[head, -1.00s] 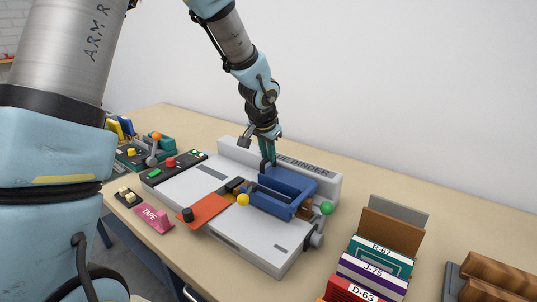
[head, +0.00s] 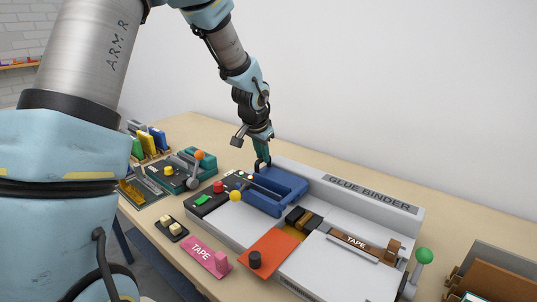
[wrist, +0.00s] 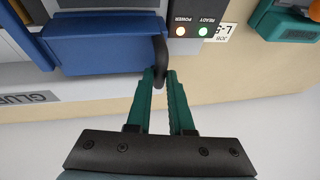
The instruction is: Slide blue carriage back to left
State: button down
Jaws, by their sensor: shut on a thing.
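The blue carriage (head: 275,192) sits at the left end of the grey glue binder (head: 345,208), beside the black control panel (head: 207,201). In the wrist view the carriage (wrist: 105,42) fills the upper left, with a dark curved handle (wrist: 160,58) at its end. My gripper (head: 262,163) is at the carriage's back left corner. In the wrist view my gripper's green fingers (wrist: 161,82) are closed around the dark handle. The lower part of the handle is hidden between the fingers.
An orange plate (head: 275,250) with a black knob lies at the binder's front. A brown TAPE strip (head: 355,241) and a green ball lever (head: 424,256) are at the right. A pink tape holder (head: 206,258) stands in front. A teal device (head: 190,172) with an orange-knobbed lever stands left.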

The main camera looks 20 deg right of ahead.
jog(key=shift+w+a, duration=0.35)
jog(key=shift+w, duration=0.1)
jog(key=c, duration=0.8)
grip_release()
jog(key=shift+r, duration=0.1)
jog(key=b+v, duration=0.1)
jog(key=v, duration=0.9)
jog(key=shift+s+r+b, duration=0.15)
jog(key=shift+r+b, duration=0.05)
jog(key=shift+b, duration=0.1)
